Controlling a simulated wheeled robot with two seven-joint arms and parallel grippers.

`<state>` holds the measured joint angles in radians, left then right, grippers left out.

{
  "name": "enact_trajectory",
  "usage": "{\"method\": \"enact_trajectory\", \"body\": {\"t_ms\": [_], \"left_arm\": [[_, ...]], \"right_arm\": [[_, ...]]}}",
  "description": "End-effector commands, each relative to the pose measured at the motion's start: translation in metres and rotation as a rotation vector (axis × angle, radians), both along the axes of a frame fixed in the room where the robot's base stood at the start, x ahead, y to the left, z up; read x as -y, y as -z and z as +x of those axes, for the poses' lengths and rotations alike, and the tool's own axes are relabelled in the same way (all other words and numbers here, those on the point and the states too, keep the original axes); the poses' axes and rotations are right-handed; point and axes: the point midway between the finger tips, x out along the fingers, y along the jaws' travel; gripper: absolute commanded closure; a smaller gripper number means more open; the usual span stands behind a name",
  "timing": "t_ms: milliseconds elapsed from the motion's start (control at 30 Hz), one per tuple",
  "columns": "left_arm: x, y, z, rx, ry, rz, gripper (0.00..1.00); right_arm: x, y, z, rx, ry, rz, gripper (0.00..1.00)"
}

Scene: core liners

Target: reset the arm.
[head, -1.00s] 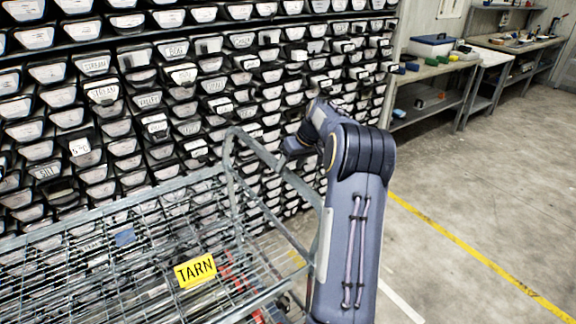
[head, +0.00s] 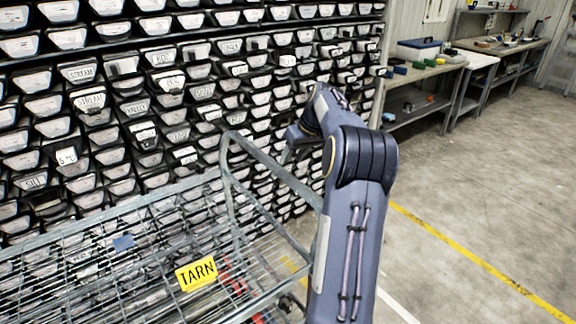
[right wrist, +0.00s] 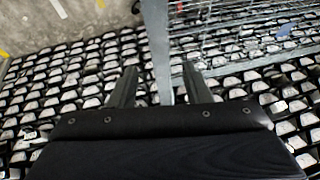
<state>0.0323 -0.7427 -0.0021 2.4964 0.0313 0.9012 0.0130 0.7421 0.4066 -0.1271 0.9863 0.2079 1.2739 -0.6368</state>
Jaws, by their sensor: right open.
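My right arm rises in the head view, its forearm bent toward the wall of bins. My right gripper (head: 286,156) is partly seen at its end, beside the upper rail of the wire cart. In the right wrist view the right gripper (right wrist: 160,70) has its two fingers spread apart with nothing held. A grey cart post shows beyond and between the fingers, and I cannot tell the exact gap to it. My left gripper is not in view.
A wire cart (head: 100,232) with a yellow TARN sign (head: 196,274) stands at front left. Rows of labelled black bins (head: 110,75) fill the wall behind it. A workbench (head: 425,75) stands at the back right. The floor (head: 480,190) at right is clear.

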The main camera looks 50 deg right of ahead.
Motion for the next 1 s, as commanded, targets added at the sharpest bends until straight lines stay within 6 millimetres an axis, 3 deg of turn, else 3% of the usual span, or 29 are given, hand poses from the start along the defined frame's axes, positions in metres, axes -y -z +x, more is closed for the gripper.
{"method": "enact_trajectory", "body": {"t_ms": [200,767,867,967,1000], "left_arm": [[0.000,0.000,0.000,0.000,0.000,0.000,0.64],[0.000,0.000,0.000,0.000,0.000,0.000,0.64],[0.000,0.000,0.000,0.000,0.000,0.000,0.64],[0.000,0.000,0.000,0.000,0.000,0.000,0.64],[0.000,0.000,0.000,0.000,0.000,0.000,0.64]], "right_arm": [[0.002,-0.013,-0.007,-0.001,0.003,-0.001,0.56],[0.001,-0.013,-0.007,0.000,0.001,0.000,0.56],[-0.012,-0.019,-0.006,0.006,-0.002,0.007,0.56],[-0.051,-0.034,-0.008,0.023,-0.011,0.028,0.56],[-0.074,-0.041,-0.011,0.032,-0.017,0.041,0.56]]}}
